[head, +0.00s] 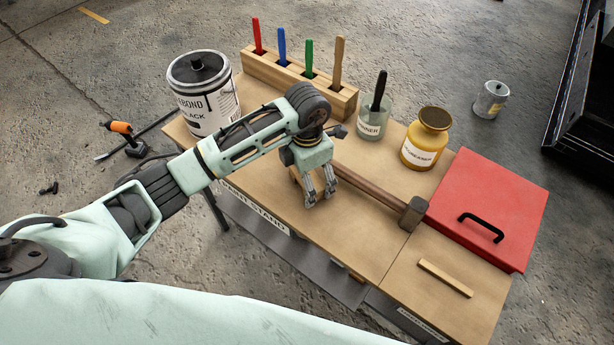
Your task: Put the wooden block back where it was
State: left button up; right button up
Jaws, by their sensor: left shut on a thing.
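A thin pale wooden strip (445,278) lies flat at the table's front right. My right gripper is not in view.
A hammer (413,214) lies right of the gripper, its handle close by. Behind are a wooden rack (262,72) with coloured handles, a black-lidded can (208,110), a glass jar (371,124) and a yellow jar (423,143). A red box (490,200) stands right.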

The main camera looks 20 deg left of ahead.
pick_arm(q)
jog(key=shift+f, duration=0.1)
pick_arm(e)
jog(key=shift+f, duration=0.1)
pick_arm(q)
jog(key=o, duration=0.8)
jog(key=shift+c, duration=0.2)
jog(key=o, duration=0.4)
jog(key=shift+c, duration=0.2)
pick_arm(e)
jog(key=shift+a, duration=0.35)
pick_arm(q)
jog(key=shift+r, duration=0.5)
notch_tip(320, 180, up, 11)
jog(key=b, duration=0.1)
jog(key=shift+r, duration=0.15)
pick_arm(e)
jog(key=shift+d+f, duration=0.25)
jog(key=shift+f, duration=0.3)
